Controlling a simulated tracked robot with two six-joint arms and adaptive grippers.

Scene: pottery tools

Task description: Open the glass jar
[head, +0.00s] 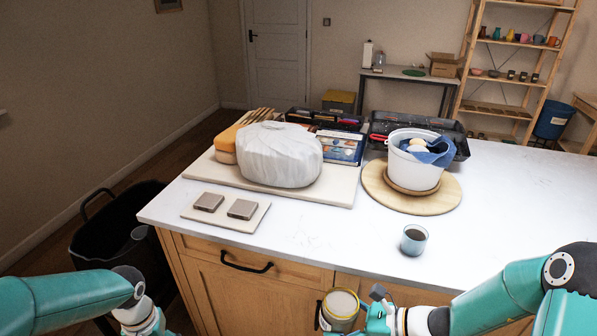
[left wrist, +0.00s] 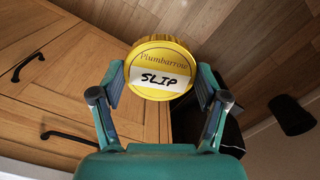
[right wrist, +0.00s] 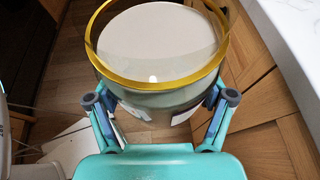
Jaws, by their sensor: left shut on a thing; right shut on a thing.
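The glass jar (head: 340,306) is in front of the counter's front edge, low in the head view. Its mouth is uncovered with a yellow ring at the rim, and pale contents show inside in the right wrist view (right wrist: 155,40). My right gripper (right wrist: 160,97) is shut around the jar's side. The yellow lid (left wrist: 160,55), marked "Plumbarrow" and "SLIP", is in my left gripper (left wrist: 160,78), which is shut on its sides. Lid and jar are apart. In the head view my left arm is at the bottom left; the lid is not visible there.
The white countertop (head: 310,225) has free room in front. A small glass cup (head: 413,240) stands near its front edge. A wrapped clay block (head: 280,155), a white bucket (head: 416,160) and a tile with two blocks (head: 226,212) stand behind. A black bin (head: 95,225) is at the left.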

